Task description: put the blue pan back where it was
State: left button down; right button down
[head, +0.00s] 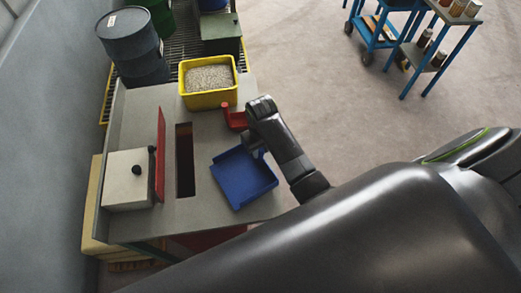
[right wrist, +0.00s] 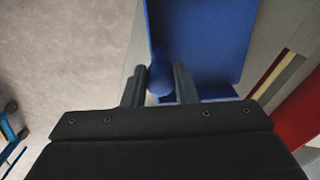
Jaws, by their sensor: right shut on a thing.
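The blue pan (head: 243,178) is a shallow square tray at the right side of the grey bench, to the right of a dark slot. In the right wrist view the pan (right wrist: 208,45) fills the top middle, with its rounded blue handle between my fingers. My right gripper (right wrist: 160,84) is shut on that handle. In the head view my right gripper (head: 262,150) is at the pan's upper right edge, its fingertips mostly hidden by the wrist. I cannot tell whether the pan touches the bench. My left gripper is not in view.
The grey bench (head: 200,212) has a dark slot (head: 185,160) with an upright red panel (head: 160,155) beside it. A white box (head: 128,180) stands at left. A yellow bin of granules (head: 208,82) and a red scoop-like item (head: 235,118) lie behind the pan. A blue cart (head: 375,35) stands far off.

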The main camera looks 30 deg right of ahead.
jog(key=shift+a+f, duration=0.1)
jog(key=shift+f, duration=0.7)
jog(key=c, duration=1.1)
grip_release()
jog(key=shift+c, duration=0.2)
